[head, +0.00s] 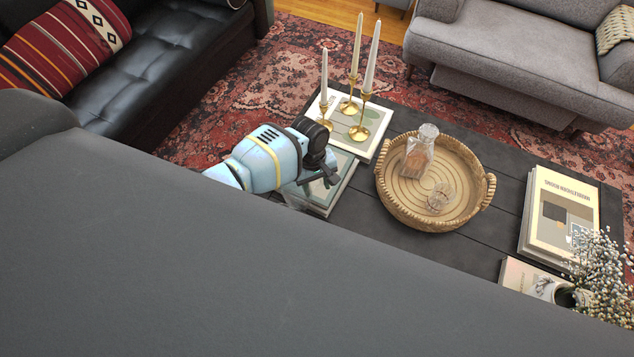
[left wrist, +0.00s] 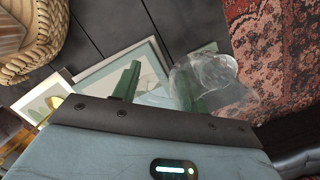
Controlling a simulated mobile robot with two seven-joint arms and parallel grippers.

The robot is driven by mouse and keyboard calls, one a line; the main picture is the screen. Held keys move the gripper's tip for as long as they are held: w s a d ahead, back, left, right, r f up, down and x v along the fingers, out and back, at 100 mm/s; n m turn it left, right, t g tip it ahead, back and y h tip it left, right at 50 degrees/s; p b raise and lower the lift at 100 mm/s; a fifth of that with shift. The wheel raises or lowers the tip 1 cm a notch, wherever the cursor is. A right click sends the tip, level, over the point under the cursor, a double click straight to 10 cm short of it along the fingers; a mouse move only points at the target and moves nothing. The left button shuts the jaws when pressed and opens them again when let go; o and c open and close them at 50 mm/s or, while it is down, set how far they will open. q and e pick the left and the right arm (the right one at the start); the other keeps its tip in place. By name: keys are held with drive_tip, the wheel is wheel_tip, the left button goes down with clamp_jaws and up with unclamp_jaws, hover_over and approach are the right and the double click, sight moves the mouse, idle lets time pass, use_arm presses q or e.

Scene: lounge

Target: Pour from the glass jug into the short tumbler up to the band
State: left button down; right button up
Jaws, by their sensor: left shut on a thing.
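My left gripper (head: 322,178) is over the books at the table's left part, left of the tray. It is shut on a clear glass vessel, which I take for the glass jug; this shows in the left wrist view (left wrist: 212,78) beside the right finger. In the head view only a faint bit of glass (head: 293,198) shows below the gripper, and the rest is hidden. How full it is I cannot tell. A short clear tumbler (head: 440,198) stands in the front right of the round wicker tray (head: 386,198). Its band is too small to make out. My right gripper is not in view.
A stoppered decanter (head: 417,155) with amber liquid stands in the tray behind the tumbler. Candlesticks (head: 358,132) stand on a book behind my gripper. Books (head: 560,215) and white flowers (head: 597,265) are at the right. A large dark grey surface (head: 190,270) blocks the foreground.

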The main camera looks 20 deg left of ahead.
use_arm(q)
drive_tip(key=shift+f, duration=0.2)
drive_tip(key=shift+w+d+r+t, duration=0.1)
drive_tip(key=shift+w+r+t, duration=0.05)
drive_tip(key=shift+r+t, duration=0.25)
drive_tip(key=shift+r+h, duration=0.15)
drive_tip(key=shift+h, duration=0.25)
drive_tip(key=shift+w+d+r+t+h, duration=0.1)
drive_tip(key=shift+r+t+h, duration=0.4)
drive_tip(key=shift+t, duration=0.2)
drive_tip(key=shift+f, duration=0.45)
drive_tip(key=shift+r, duration=0.1)
drive_tip(key=shift+r, duration=0.2)
